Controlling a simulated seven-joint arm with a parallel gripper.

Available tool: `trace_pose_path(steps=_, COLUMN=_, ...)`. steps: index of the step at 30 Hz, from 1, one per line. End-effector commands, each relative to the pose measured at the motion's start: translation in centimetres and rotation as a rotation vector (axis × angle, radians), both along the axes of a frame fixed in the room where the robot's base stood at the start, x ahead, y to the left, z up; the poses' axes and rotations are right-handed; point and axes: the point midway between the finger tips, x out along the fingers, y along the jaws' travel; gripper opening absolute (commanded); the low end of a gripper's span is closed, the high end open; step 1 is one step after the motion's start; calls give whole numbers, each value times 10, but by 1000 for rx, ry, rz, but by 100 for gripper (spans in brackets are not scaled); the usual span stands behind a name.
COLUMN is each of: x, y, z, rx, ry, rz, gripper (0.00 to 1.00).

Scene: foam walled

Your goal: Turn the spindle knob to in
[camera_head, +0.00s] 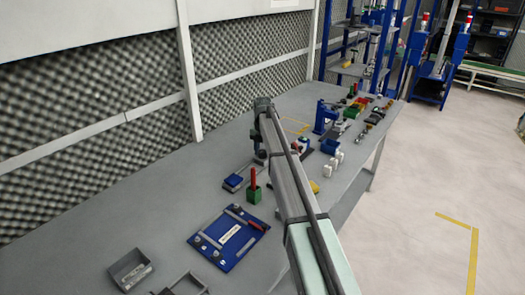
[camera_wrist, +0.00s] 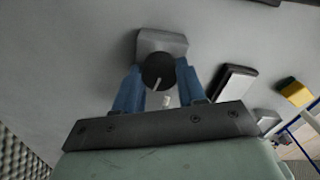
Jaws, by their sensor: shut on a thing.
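The spindle knob (camera_wrist: 158,70) is a dark round knob with a pale pointer line, in the upper middle of the wrist view. It sits on a grey block (camera_wrist: 162,42). The pointer line runs toward the lower edge of the knob, near a small white mark (camera_wrist: 166,101). My gripper (camera_wrist: 158,68) has its two blue fingers on either side of the knob and is shut on it. In the head view my arm reaches over the bench with the gripper (camera_head: 259,150) pointing down, and the knob is hidden there.
A foam wall (camera_head: 90,80) runs along the back.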

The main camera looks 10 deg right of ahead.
Motion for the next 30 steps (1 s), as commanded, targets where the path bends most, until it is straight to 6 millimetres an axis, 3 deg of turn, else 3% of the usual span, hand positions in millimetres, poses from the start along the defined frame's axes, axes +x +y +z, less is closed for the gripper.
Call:
trace_pose_path(steps=12, x=0, y=1, z=1, rx=2, ry=-1, rz=200, gripper=10)
trace_pose_path(steps=30, x=0, y=1, z=0, rx=1, ry=0, rz=234, gripper=10)
